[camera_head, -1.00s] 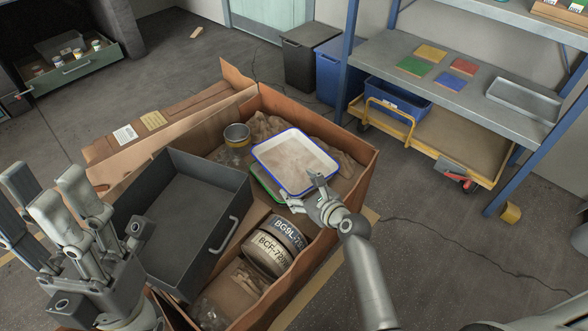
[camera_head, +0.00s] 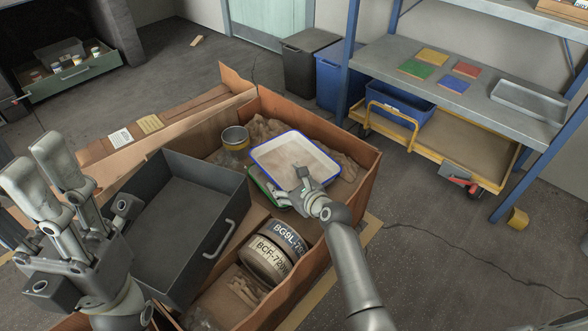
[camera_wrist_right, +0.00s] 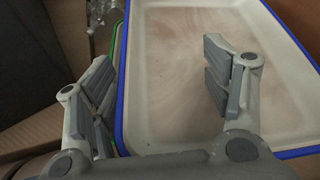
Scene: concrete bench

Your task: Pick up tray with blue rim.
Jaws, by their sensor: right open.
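The tray with a blue rim (camera_head: 285,150) is white inside and lies tilted in the cardboard box, on top of a green-rimmed thing. My right gripper (camera_head: 293,188) is at the tray's near edge. In the right wrist view the blue-rimmed tray (camera_wrist_right: 175,100) fills the middle, and my right gripper (camera_wrist_right: 160,90) is open. One finger is outside the tray's left rim and the other is over its inside, with the rim between them. The near edge of the tray is partly hidden by the gripper. My left gripper (camera_head: 45,180) is open and empty at the far left, away from the tray.
A green-rimmed tray (camera_head: 262,187) lies under the blue-rimmed one. A shelf (camera_head: 440,85) stands at the right.

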